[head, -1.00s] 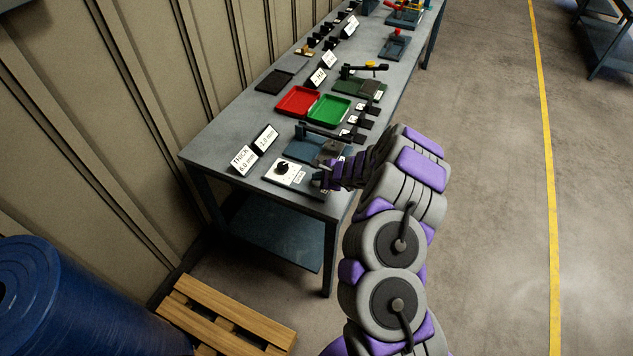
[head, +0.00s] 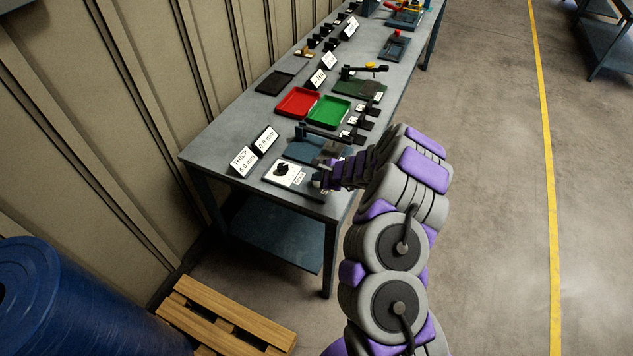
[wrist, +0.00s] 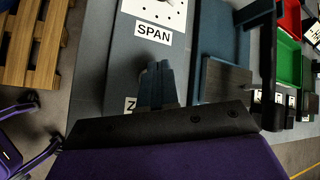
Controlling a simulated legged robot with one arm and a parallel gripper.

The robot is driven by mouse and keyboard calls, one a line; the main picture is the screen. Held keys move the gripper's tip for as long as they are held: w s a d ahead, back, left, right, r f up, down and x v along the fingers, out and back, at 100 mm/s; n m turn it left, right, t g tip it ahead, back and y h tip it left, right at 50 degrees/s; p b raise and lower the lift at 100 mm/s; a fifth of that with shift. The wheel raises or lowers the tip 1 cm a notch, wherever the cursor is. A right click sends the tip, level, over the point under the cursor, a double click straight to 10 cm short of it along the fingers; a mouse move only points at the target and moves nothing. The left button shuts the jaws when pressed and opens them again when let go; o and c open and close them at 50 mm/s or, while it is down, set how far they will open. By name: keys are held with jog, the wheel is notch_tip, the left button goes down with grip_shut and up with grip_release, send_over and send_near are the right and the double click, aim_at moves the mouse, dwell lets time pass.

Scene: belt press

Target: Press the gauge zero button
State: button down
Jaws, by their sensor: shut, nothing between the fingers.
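The gauge box with a white dial panel (head: 285,173) and black knob sits at the near end of the bench. In the wrist view its white panel (wrist: 155,12) shows at the top, with a SPAN label (wrist: 154,34) below it. A second label starting with Z (wrist: 130,103) is mostly hidden behind my gripper. My gripper (wrist: 158,68) is shut and empty, its fingertips over the grey box face between the two labels. In the head view my gripper (head: 324,181) is at the box's right end. No zero button can be made out; contact cannot be told.
A blue gauge stand (head: 305,148) with a lever arm is just behind the box. Red (head: 297,102) and green (head: 330,109) trays lie farther along the bench (head: 230,125). A pallet (head: 225,318) is on the floor.

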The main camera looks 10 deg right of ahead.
aim_at(318, 184)
jog(key=shift+r, duration=0.25)
jog(key=shift+r, duration=0.15)
jog(key=shift+r+p, duration=1.5)
jog(key=shift+r, duration=0.95)
jog(key=shift+f, duration=0.1)
